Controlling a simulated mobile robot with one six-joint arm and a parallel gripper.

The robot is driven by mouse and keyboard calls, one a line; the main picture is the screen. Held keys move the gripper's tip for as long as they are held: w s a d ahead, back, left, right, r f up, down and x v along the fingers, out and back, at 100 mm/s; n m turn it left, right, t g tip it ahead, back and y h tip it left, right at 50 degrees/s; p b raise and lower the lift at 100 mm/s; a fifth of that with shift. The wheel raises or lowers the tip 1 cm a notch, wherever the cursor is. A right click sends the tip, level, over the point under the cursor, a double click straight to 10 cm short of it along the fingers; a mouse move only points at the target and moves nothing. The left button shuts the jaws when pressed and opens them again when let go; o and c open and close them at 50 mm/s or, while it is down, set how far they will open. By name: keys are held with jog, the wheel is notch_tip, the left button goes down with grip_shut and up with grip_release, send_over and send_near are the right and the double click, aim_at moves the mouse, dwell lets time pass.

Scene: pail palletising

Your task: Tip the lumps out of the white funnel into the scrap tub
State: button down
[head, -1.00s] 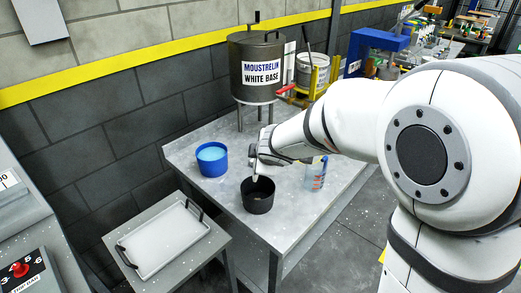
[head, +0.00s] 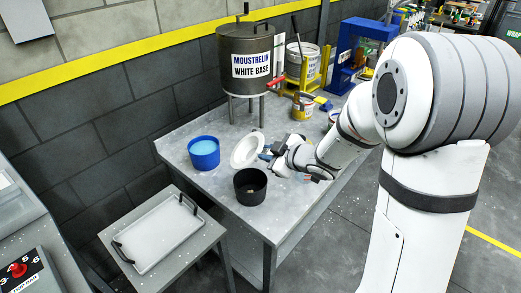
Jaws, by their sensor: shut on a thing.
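The white funnel (head: 246,150) is tilted, its wide oval mouth turned towards the camera. My gripper (head: 267,156) is shut on its right side and holds it behind the black tub. I cannot make out any lumps in the funnel. The black tub (head: 250,194), which looks like the scrap tub, stands upright near the table's front edge. A small brownish patch shows inside it, too small to make out. The funnel is apart from the tub's opening in the picture, up and slightly left of it.
A blue tub (head: 204,154) of light blue liquid stands left of the funnel. The dark "MOUSTRELIN WHITE BASE" tank (head: 231,78) stands on legs behind. A yellow container (head: 302,105) and a white pail (head: 303,62) are at the back right. A white tray (head: 158,236) lies on the lower stand.

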jog(key=d+f+m+y+b, duration=0.1)
jog(key=b, duration=0.2)
jog(key=f+m+t+y+b, duration=0.1)
jog(key=f+m+y+b, duration=0.1)
jog(key=d+f+m+t+y+b, duration=0.1)
jog(key=f+y+b, duration=0.1)
jog(key=b, duration=0.1)
jog(key=shift+w+d+m+b, duration=0.2)
jog(key=shift+d+m+b, duration=0.1)
jog(key=shift+d+b, duration=0.05)
jog(key=shift+r, duration=0.1)
dwell(0.3)
